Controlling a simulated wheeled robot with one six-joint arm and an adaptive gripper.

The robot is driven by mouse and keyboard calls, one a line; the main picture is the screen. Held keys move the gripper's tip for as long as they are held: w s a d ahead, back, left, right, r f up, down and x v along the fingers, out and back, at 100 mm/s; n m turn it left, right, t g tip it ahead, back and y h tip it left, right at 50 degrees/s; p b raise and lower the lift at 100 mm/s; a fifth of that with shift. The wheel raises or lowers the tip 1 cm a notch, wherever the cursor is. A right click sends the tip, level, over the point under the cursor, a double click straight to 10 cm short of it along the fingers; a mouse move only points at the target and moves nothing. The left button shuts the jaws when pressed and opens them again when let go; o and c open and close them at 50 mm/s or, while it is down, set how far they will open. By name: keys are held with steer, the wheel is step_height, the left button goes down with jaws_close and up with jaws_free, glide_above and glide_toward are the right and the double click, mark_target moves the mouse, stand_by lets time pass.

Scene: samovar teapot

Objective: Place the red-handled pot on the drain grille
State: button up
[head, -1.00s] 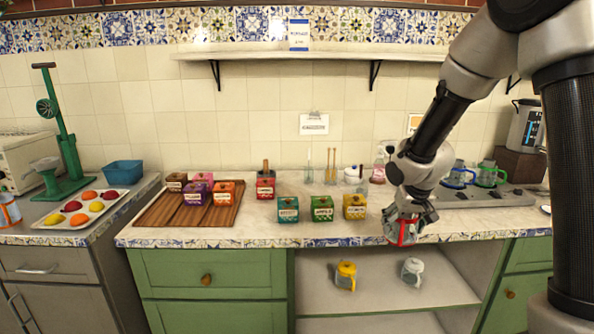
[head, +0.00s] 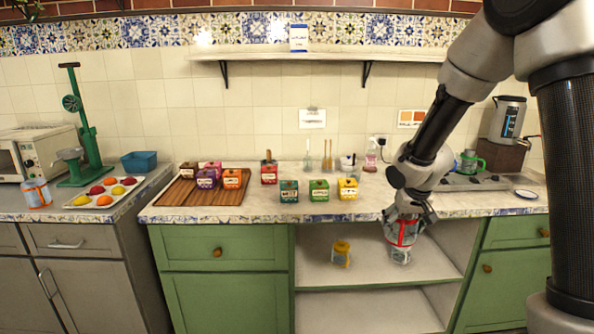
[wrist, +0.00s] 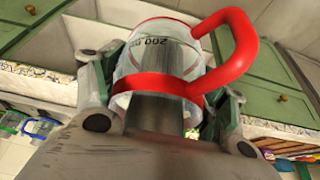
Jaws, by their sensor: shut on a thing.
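The red-handled pot (head: 405,232) is a clear vessel with a red band and handle. My gripper (head: 408,216) is shut on it, in front of the counter's front edge in the head view. In the wrist view the pot (wrist: 165,65) sits between the fingers, its red handle loop free at the right. A grey plate with dark round spots (head: 487,180) lies on the counter at right; I cannot tell whether it is the drain grille. A green-handled pot (head: 470,162) stands on it, and my arm hides the plate's left part.
Below the counter, a yellow-handled pot (head: 341,253) and a pale pot (head: 400,255) stand on the open shelf (head: 315,275). Several coloured boxes, including a yellow one (head: 347,189), stand on the counter. A kettle-like appliance (head: 507,120) and small dish (head: 526,194) are at right.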

mark_target(397, 233)
steer(key=shift+d+x, duration=0.2)
steer(key=shift+x, duration=1.3)
steer(key=shift+w+a+f, duration=0.15)
steer(key=shift+w+f, duration=0.05)
steer(key=shift+f, duration=0.2)
steer(key=shift+w+a+f, duration=0.15)
steer(key=shift+w+f, duration=0.05)
steer(key=shift+f, duration=0.2)
